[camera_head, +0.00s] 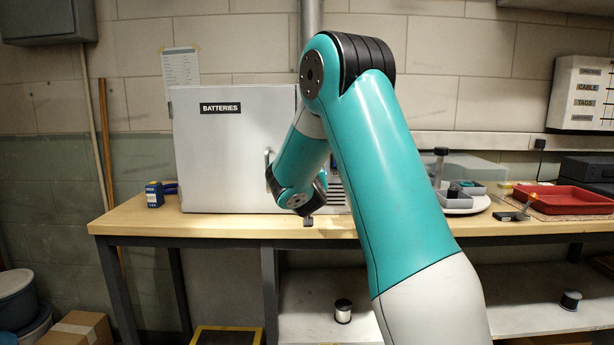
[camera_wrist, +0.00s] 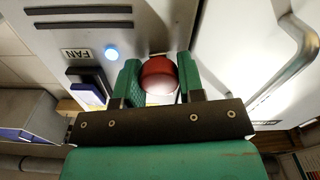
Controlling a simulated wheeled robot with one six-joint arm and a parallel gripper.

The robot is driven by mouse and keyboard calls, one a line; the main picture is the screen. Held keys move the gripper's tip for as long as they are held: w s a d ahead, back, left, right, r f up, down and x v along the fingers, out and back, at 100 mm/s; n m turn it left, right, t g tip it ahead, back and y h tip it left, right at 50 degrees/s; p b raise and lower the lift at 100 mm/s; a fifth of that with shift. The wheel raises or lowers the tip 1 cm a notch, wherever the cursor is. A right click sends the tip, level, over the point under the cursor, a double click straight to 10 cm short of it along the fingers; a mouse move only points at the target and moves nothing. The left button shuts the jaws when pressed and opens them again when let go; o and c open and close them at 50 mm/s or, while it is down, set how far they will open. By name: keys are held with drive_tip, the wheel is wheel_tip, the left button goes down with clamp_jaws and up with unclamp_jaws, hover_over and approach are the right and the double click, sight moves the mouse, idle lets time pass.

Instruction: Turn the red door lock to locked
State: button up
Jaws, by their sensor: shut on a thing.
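The red door lock (camera_wrist: 159,76) is a round red knob on the front of the grey cabinet (camera_head: 222,150). In the wrist view it sits between the two green fingers of my gripper (camera_wrist: 158,70). The gripper is shut on it, one finger on each side. Any pointer or marking on the lock is hidden, so its turned position cannot be told. In the head view my arm hides the lock and the fingers. The cabinet door, labelled BATTERIES, looks closed.
A door handle (camera_wrist: 303,50) is close to the right of my gripper in the wrist view. A lit blue button (camera_wrist: 112,52), a FAN label (camera_wrist: 76,54) and vent slots (camera_wrist: 80,17) are to the left. A red tray (camera_head: 565,199) lies on the bench's right side.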

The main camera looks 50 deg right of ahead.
drive_tip(key=n, duration=0.3)
drive_tip(key=shift+a+n, duration=0.1)
drive_tip(key=shift+n, duration=0.3)
drive_tip(key=n+p, duration=0.1)
drive_tip(key=n, duration=0.2)
drive_tip(key=shift+w+n, duration=0.1)
drive_tip(key=shift+n, duration=0.2)
drive_tip(key=n+p, duration=0.2)
drive_tip(key=n, duration=0.2)
drive_tip(key=shift+f+n+p, duration=0.15)
drive_tip(key=shift+n+p, duration=0.8)
drive_tip(key=shift+n, duration=1.05)
drive_tip(key=o, duration=0.9)
